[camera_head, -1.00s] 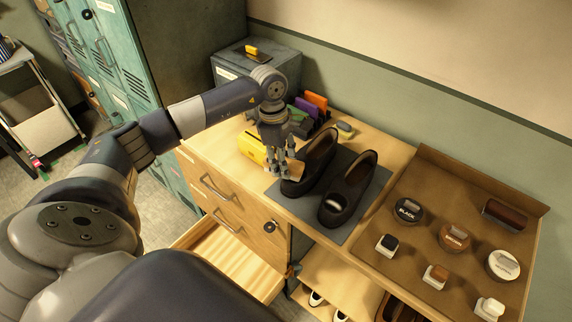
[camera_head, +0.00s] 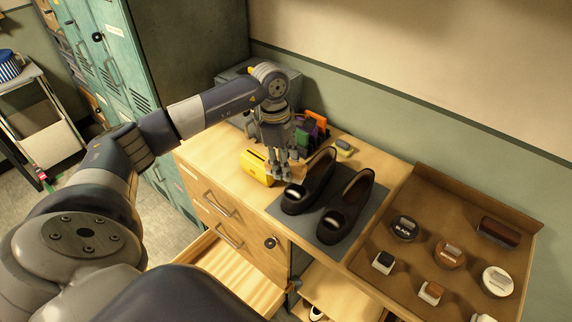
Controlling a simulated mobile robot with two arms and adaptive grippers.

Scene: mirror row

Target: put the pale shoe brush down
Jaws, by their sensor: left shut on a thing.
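My left gripper (camera_head: 284,172) points down over the wooden counter, between a yellow box and the black shoes. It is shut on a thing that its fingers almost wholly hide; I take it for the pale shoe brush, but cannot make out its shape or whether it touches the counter. The left shoe (camera_head: 318,172) and right shoe (camera_head: 351,207) stand side by side on a grey mat (camera_head: 377,198), each with a pale patch at the toe. My right gripper is not in view.
The yellow box (camera_head: 254,168) stands just left of the gripper. Orange, purple and green items (camera_head: 314,126) and a small sponge-like block (camera_head: 344,148) are behind. A brown tray (camera_head: 426,190) at the right holds tins and brushes. A drawer (camera_head: 228,273) is open below the counter.

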